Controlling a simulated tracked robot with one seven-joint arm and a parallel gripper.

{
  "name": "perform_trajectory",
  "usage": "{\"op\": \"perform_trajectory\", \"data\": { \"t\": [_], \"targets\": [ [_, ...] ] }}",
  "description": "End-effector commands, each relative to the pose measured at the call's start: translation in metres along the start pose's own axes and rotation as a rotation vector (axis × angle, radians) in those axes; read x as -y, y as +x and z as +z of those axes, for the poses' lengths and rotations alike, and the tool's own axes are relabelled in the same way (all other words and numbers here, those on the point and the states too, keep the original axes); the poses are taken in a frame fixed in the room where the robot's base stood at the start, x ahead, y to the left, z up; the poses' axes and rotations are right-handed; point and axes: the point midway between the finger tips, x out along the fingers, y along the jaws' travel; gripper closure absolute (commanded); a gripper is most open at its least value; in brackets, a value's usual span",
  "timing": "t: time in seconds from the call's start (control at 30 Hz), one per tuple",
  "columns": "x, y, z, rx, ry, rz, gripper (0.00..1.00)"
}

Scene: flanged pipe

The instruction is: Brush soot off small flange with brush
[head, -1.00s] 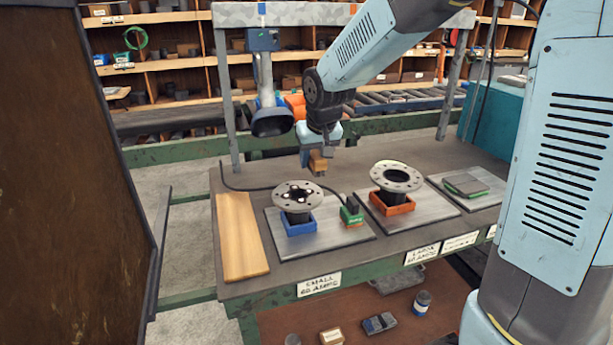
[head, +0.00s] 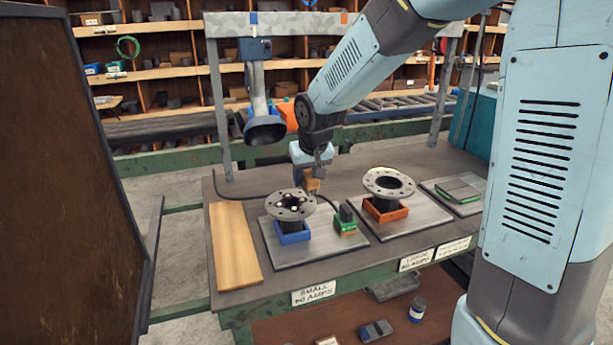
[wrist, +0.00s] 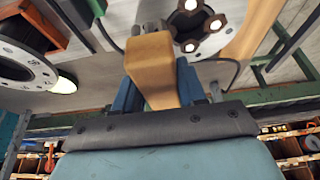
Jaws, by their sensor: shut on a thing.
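The small flange (head: 290,204) is a grey disc with holes, standing on a blue holder (head: 291,236) on a grey plate. Part of it shows at the top of the wrist view (wrist: 212,42), with bolt-like studs near its middle. My gripper (head: 312,174) is shut on the brush, a tan wooden block (head: 312,184), just behind and right of the small flange. In the wrist view the brush (wrist: 152,68) sits between my blue fingers (wrist: 157,92). Its bristles are mostly hidden, and I cannot tell whether they touch the flange. Soot is not clearly distinguishable.
The large flange (head: 388,182) stands on an orange holder (head: 385,212) to the right. A green-and-black block (head: 345,222) with a cable stands between them. A grey funnel (head: 264,130) hangs behind. A wooden board (head: 234,245) lies left; green pads (head: 459,188) lie far right.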

Motion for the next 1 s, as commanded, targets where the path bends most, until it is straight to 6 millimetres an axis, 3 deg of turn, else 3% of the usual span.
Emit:
{"op": "perform_trajectory", "data": {
  "t": [1.0],
  "targets": [
    [0.000, 0.022, 0.009, 0.000, 0.000, 0.000, 0.84]
  ]
}}
